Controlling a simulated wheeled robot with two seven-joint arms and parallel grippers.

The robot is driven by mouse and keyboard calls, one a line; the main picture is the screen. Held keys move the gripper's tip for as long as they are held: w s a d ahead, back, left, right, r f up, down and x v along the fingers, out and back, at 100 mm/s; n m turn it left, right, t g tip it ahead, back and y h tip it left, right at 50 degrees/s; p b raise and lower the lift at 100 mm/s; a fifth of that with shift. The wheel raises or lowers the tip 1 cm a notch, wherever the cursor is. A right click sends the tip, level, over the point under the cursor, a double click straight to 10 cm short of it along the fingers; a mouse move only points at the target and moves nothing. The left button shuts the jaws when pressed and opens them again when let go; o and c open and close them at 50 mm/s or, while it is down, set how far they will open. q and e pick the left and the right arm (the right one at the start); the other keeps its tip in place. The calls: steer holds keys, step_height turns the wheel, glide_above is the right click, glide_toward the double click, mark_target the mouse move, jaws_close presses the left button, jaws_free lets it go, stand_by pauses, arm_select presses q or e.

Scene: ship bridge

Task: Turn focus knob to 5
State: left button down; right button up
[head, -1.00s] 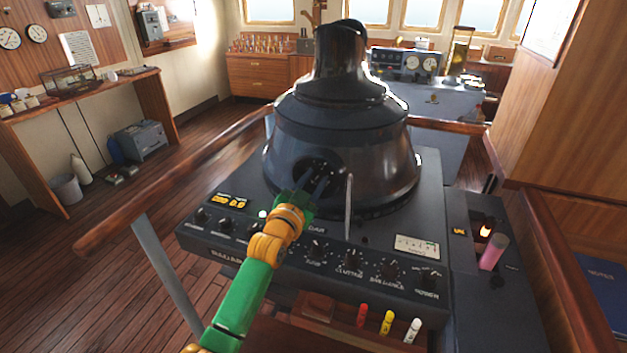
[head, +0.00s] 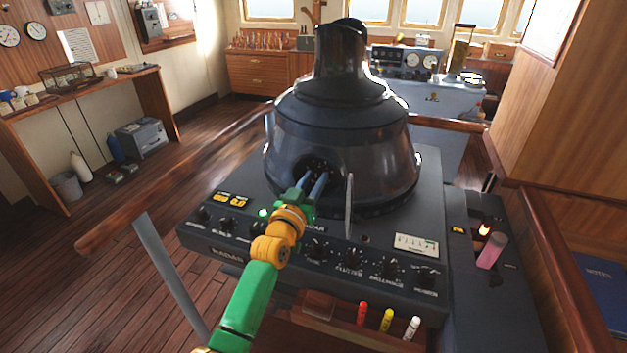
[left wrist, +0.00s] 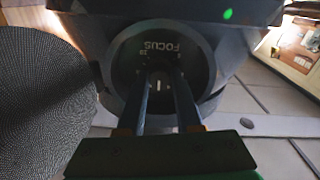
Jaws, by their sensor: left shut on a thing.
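The focus knob (left wrist: 158,86) sits in the middle of a round dark dial (left wrist: 186,58) marked FOCUS, which appears upside down in the left wrist view. A short white line shows on the knob; most of the dial's numbers are too small or hidden to read. In the head view the dial (head: 318,163) is on the front of the black radar hood. My left gripper (head: 322,180) reaches in from below, its two fingers (left wrist: 160,82) shut on the knob from both sides. The fingers cover part of the knob and dial. My right gripper is not in view.
A row of small knobs (head: 352,258) lines the console's front panel below the dial. A thin upright lever (head: 349,205) stands just right of my left gripper. A wooden handrail (head: 170,190) runs at left. Several markers (head: 387,320) stand in a front holder.

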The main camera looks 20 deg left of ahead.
arm_select(q)
steer(key=shift+r, duration=0.2)
steer(key=c, duration=0.6)
jaws_free()
steer(key=shift+w, duration=0.1)
steer(key=shift+w+f, duration=0.15)
steer(key=shift+f, duration=0.05)
steer(key=s, duration=0.7)
steer(key=shift+a+f+b, duration=0.15)
steer(key=shift+a+b, duration=0.1)
steer(key=shift+b, duration=0.15)
